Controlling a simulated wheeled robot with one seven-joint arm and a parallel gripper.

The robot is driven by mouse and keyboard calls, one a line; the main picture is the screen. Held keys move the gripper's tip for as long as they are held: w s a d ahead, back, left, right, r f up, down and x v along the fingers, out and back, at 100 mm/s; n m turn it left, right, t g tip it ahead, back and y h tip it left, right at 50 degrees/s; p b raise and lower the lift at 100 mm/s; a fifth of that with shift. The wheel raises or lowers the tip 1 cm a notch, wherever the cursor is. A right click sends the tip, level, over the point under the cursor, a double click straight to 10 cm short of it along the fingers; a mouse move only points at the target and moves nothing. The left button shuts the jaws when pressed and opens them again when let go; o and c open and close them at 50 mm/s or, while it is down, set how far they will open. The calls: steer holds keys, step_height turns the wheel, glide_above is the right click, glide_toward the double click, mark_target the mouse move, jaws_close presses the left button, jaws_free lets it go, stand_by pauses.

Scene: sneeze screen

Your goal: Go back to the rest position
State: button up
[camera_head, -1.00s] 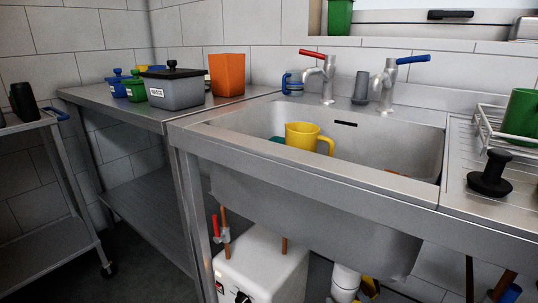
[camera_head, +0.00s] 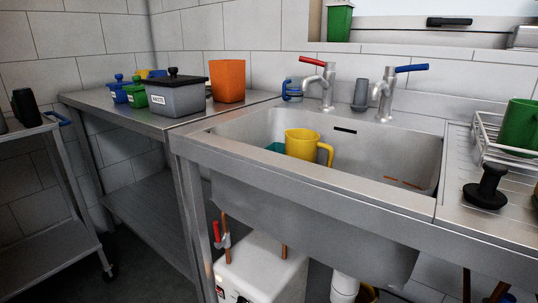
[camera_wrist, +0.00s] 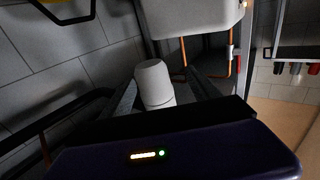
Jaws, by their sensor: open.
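My gripper and arm do not show in the head view.
The sink (camera_head: 370,165) holds a yellow mug (camera_head: 302,144). Left are a lidded waste bin (camera_head: 177,98) and an orange container (camera_head: 227,81). Right are a dish rack (camera_head: 486,138) and black plunger-like object (camera_head: 487,187). A trolley (camera_head: 45,245) stands far left.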

steer(key=s+a+m+t+h, duration=0.1)
steer(key=s+a+m+h, duration=0.15)
steer(key=s, duration=0.85)
steer(key=s+d+r+g+h, duration=0.1)
steer(key=s+r, duration=0.3)
steer(key=s, duration=0.6)
steer(key=s+d+r+g+h, duration=0.1)
steer(key=s+r, duration=0.4)
steer(key=s, duration=0.4)
steer(key=s+r+g+h, duration=0.15)
steer(key=s+r, duration=0.25)
steer(key=s, duration=0.6)
step_height(320, 180, up, 30)
steer(key=y+p, duration=0.1)
steer(key=p, duration=2.9)
steer(key=shift+w+d+r, duration=0.15)
steer(key=shift+w, duration=0.1)
steer(key=shift+m, duration=0.25)
